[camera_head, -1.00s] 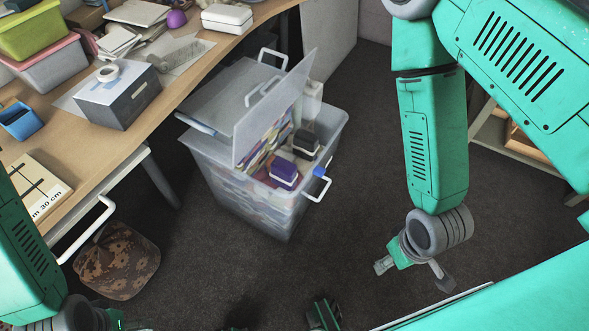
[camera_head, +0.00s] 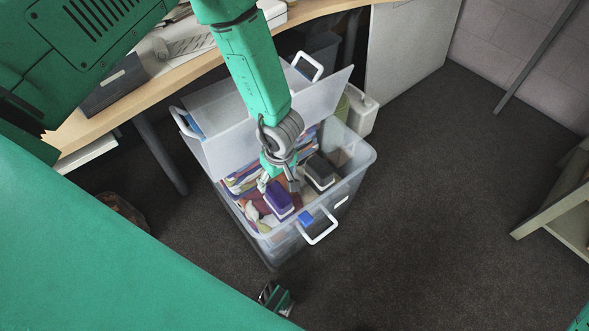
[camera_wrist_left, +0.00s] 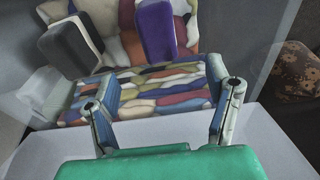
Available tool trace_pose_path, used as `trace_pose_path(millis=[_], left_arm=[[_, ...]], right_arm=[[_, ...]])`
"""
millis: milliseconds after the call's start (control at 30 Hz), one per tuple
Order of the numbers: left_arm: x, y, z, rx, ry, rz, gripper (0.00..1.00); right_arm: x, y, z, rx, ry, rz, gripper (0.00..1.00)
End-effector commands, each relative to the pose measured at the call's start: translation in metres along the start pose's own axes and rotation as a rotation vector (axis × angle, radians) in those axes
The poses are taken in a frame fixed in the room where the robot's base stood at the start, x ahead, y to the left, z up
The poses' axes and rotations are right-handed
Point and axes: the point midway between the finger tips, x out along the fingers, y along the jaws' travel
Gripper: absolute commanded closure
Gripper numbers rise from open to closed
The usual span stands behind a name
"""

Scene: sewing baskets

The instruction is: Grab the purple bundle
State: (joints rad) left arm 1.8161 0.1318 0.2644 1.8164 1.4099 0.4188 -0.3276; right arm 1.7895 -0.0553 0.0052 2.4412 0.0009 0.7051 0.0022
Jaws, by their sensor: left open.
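The purple bundle (camera_head: 278,199) lies in the front part of a clear plastic bin (camera_head: 358,185), on top of colourful folded fabric. My left gripper (camera_head: 279,181) is over the bin, just behind the purple bundle in the head view. In the left wrist view the purple bundle (camera_wrist_left: 156,33) is upright near the top, beyond the open fingers of the left gripper (camera_wrist_left: 164,95). Nothing is between those fingers. Multicoloured fabric (camera_wrist_left: 160,88) fills the space behind them.
A dark bundle (camera_head: 319,171) lies right of the purple one and shows in the wrist view (camera_wrist_left: 70,44). The bin's tilted lid (camera_head: 325,88) rises behind my gripper. A wooden desk (camera_head: 160,90) stands behind.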

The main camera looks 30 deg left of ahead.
Motion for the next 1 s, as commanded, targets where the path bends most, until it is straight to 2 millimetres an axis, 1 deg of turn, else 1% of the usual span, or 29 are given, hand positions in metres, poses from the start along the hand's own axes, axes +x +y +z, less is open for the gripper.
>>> trace_pose_path(millis=[33, 100, 200, 300, 567, 833, 900, 1000], left_arm=[[0.014, -0.001, 0.002, 0.002, 0.001, -0.004, 0.28], [0.029, 0.000, 0.004, 0.003, 0.003, -0.005, 0.28], [0.048, 0.000, 0.004, 0.005, 0.004, -0.005, 0.28], [0.061, 0.001, 0.004, 0.005, 0.006, -0.004, 0.28], [0.076, 0.001, 0.003, 0.006, 0.007, -0.003, 0.28], [0.116, 0.003, 0.004, 0.006, 0.006, -0.005, 0.28], [0.122, 0.003, 0.004, 0.006, 0.006, -0.004, 0.28], [0.122, 0.004, 0.004, 0.006, 0.006, -0.003, 0.28]], right_arm=[[0.007, 0.000, 0.001, 0.000, 0.000, 0.000, 0.47], [0.014, 0.000, 0.001, 0.000, 0.000, 0.000, 0.47], [0.021, 0.000, 0.001, 0.000, 0.000, 0.000, 0.47], [0.026, 0.000, 0.001, 0.000, 0.000, 0.000, 0.47], [0.032, 0.000, 0.002, 0.001, 0.000, 0.001, 0.47], [0.054, 0.000, 0.003, 0.001, 0.000, 0.000, 0.47], [0.057, 0.000, 0.003, 0.001, 0.000, 0.000, 0.47], [0.056, 0.000, 0.003, 0.001, 0.000, 0.000, 0.47]])
